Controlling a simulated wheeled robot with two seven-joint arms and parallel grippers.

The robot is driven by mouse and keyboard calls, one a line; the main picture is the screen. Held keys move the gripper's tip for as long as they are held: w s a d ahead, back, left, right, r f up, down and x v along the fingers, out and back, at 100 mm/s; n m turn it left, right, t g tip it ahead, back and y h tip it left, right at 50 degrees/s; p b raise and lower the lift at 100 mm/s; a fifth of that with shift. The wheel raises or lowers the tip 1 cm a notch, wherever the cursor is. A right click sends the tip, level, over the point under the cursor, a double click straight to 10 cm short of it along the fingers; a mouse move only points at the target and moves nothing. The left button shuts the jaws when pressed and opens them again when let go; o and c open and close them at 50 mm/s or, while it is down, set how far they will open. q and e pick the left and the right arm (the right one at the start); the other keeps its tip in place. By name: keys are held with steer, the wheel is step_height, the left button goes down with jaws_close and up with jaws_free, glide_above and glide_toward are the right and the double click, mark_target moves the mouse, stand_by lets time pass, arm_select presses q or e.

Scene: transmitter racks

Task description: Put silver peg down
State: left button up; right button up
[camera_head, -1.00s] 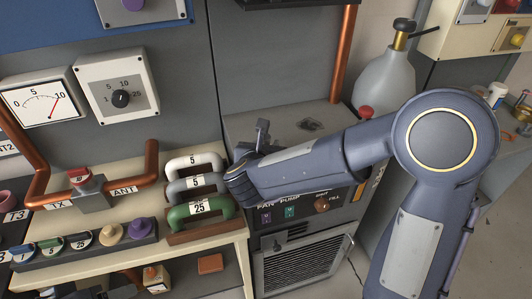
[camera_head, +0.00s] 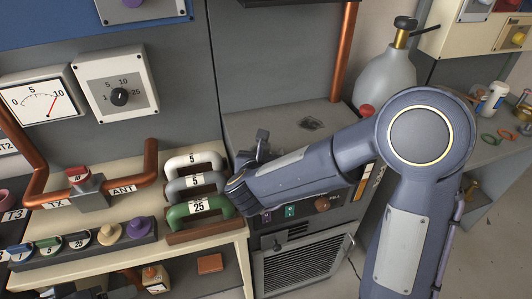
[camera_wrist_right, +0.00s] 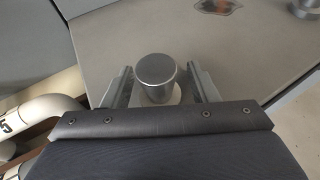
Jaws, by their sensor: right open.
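The silver peg (camera_wrist_right: 155,75) is a short metal cylinder with a flat round top. It stands upright on the grey bench top (camera_wrist_right: 120,30) with a pale round patch at its foot, in the right wrist view. My right gripper (camera_wrist_right: 155,88) is open, with one finger on each side of the peg; I cannot tell whether either touches it. In the head view my right gripper (camera_head: 262,145) is over the left front of the grey bench top, and the peg cannot be made out behind my wrist. My left gripper is not in view.
Several handled plugs, white, grey and green (camera_head: 198,209), stand close to the left of my right wrist. A dark scorched patch (camera_head: 310,124) marks the bench top. A grey bottle (camera_head: 385,80) stands behind my arm. Another silver round piece (camera_wrist_right: 304,8) shows at the wrist view's corner.

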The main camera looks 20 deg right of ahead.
steer(key=shift+r, duration=0.15)
steer(key=shift+s+a+r, duration=0.1)
steer(key=shift+s, duration=0.1)
steer(key=v, duration=1.1)
step_height(320, 180, up, 6)
steer(key=w+n+t+y, duration=0.25)
steer(key=n+y, duration=0.45)
steer(key=n, duration=0.4)
steer(key=s+d+n+g+y, duration=0.15)
steer(key=s+n+y, duration=0.25)
steer(key=n, duration=0.7)
steer(key=s+d+f+n+g, duration=0.4)
steer(key=s+n, duration=0.4)
steer(key=s+d+f+n+g+h+p, duration=0.1)
steer(key=s+d+f+n+g, duration=0.2)
steer(key=s+n, duration=0.6)
steer(key=shift+s+d+f+g, duration=0.15)
steer(key=shift+d+f+g, duration=0.25)
steer(key=shift+d+f, duration=0.5)
